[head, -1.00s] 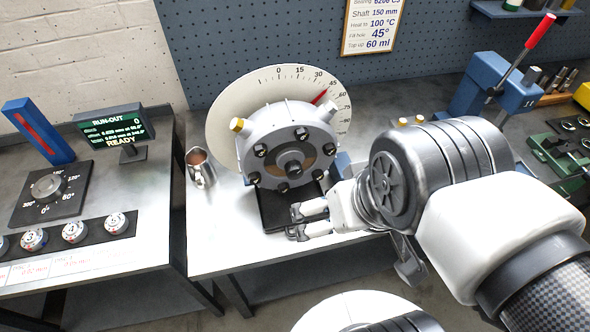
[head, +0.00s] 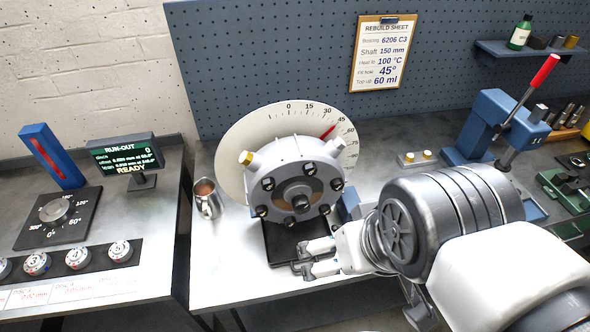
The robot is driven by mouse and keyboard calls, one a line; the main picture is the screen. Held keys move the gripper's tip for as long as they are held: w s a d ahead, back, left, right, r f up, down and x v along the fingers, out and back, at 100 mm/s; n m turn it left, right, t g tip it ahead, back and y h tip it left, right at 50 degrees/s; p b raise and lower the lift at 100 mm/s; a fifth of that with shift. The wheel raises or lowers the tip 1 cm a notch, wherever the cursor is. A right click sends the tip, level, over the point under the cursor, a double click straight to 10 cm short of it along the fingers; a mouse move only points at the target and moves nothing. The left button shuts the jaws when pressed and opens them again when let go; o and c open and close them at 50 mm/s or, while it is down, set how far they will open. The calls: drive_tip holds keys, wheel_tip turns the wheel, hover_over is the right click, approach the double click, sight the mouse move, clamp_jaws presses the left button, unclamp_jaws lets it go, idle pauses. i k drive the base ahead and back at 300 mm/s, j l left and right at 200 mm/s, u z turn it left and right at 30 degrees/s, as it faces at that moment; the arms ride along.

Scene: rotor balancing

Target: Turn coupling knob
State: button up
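A round grey knob (head: 55,211) sits on a black plate (head: 70,236) marked in degrees, on the left bench; it may be the coupling knob, but no label says so.
A run-out display (head: 125,157) reading READY and a blue block (head: 52,156) stand behind the knob. Several numbered discs (head: 78,258) lie in front of it. A metal cup (head: 206,199) stands left of the housing. A blue press (head: 492,128) with a red-handled lever is at right.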

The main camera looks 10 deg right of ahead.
sight(301, 204)
drive_tip(key=j+z, duration=0.15)
drive_tip(key=j, duration=1.5)
